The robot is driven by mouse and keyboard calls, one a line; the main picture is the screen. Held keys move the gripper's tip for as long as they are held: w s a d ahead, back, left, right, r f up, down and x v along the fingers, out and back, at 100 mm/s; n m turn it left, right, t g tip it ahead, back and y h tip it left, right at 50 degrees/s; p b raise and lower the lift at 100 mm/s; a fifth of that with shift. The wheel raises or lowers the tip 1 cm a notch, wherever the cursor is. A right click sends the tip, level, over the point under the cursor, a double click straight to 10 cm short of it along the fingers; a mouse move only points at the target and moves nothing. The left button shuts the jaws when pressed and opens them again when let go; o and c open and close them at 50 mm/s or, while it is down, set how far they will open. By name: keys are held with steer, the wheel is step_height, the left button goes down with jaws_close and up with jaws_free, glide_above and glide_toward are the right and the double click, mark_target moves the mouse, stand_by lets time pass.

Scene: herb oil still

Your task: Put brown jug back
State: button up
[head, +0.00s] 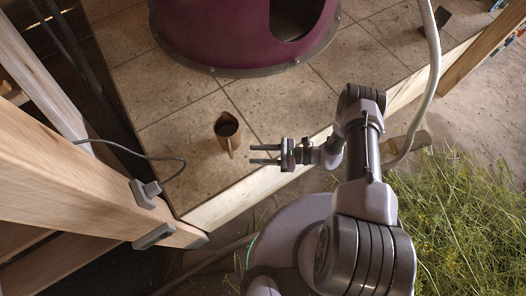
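The brown jug (227,129) stands upright on the tiled platform (185,128), near its front edge. I look down into its dark opening, and its spout or handle side points toward the lower right. My gripper (251,154) is just right of the jug, with its two fingers pointing left toward it. The fingers are apart with nothing between them, and a small gap shows between the fingertips and the jug.
A large maroon still body (235,50) with a dark opening stands on the tiles behind the jug. A wooden frame (80,185) with a cable rises at left. A pale hose (430,75) hangs at right. Cut green herbs (455,225) are heaped at lower right.

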steer(key=d, duration=0.2)
steer(key=shift+d, duration=0.3)
steer(key=w+d+r+n+g+h, duration=0.15)
steer(key=r+n+h, duration=0.35)
steer(key=r, duration=1)
steer(key=w+d+r+n+g+h, duration=0.1)
steer(key=d+r+n+g+h, duration=0.25)
steer(key=r, duration=1.05)
steer(key=s+d+r+n+t+h, duration=0.3)
steer(key=s+r+n+t+h, duration=0.2)
steer(key=s+r, duration=0.8)
step_height(320, 180, up, 3)
steer(key=t+h, duration=0.2)
steer(key=t, duration=0.2)
steer(key=shift+s+t, duration=0.35)
steer(key=shift+t, duration=0.05)
steer(key=shift+d+n+h, duration=0.1)
steer(key=shift+n+h, duration=0.15)
